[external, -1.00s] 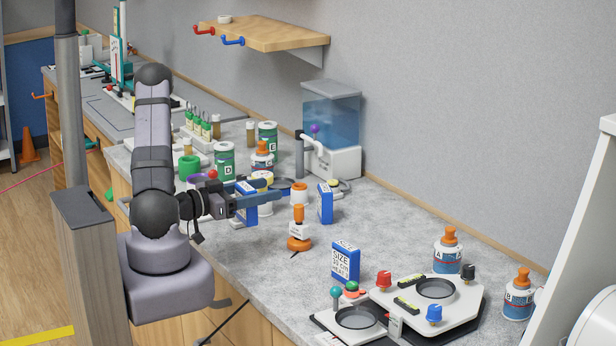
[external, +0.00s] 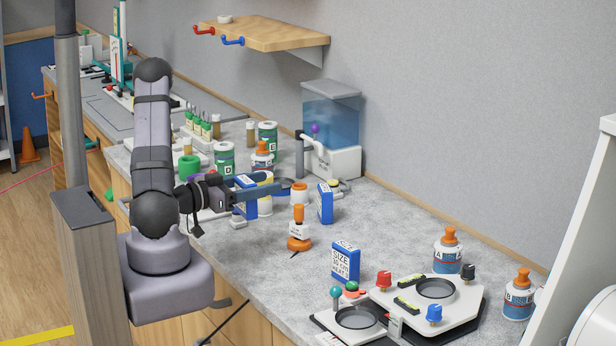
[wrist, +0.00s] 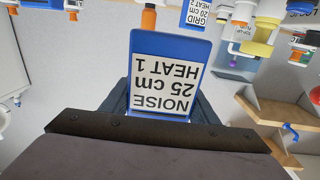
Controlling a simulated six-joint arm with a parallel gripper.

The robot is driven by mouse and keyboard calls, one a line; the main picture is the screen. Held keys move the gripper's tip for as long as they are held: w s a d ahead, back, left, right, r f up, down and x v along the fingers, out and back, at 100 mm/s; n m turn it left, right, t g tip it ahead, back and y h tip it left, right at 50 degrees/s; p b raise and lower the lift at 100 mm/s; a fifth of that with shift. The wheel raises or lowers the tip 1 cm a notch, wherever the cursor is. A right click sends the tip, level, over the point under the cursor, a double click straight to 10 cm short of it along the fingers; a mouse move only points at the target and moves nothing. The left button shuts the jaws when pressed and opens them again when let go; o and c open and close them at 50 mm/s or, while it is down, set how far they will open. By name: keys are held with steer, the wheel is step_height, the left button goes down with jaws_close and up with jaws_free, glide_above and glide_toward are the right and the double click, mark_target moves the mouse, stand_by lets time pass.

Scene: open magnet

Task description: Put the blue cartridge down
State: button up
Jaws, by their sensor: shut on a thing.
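My gripper (external: 268,188) is shut on the blue cartridge (external: 249,207) with a white label, over the left part of the counter. The cartridge looks upright in the external view, partly hidden by the fingers. In the wrist view this cartridge (wrist: 165,45) fills the space between the fingers, and its label reads NOISE 25 cm HEAT 1 upside down. I cannot tell whether its lower end touches anything.
A GRID cartridge (external: 325,203) and a SIZE cartridge (external: 346,263) stand on the counter (external: 400,225). A water tank (external: 331,115) is behind. Clear counter lies right of the GRID cartridge.

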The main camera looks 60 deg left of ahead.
stand_by(0.4)
steer(key=shift+f, duration=2.8)
steer(key=shift+f, duration=0.1)
steer(key=shift+f+p, duration=0.65)
steer(key=shift+f, duration=1.25)
steer(key=shift+f, duration=0.2)
steer(key=o, duration=1.2)
steer(key=shift+c, duration=0.2)
steer(key=shift+s, duration=0.1)
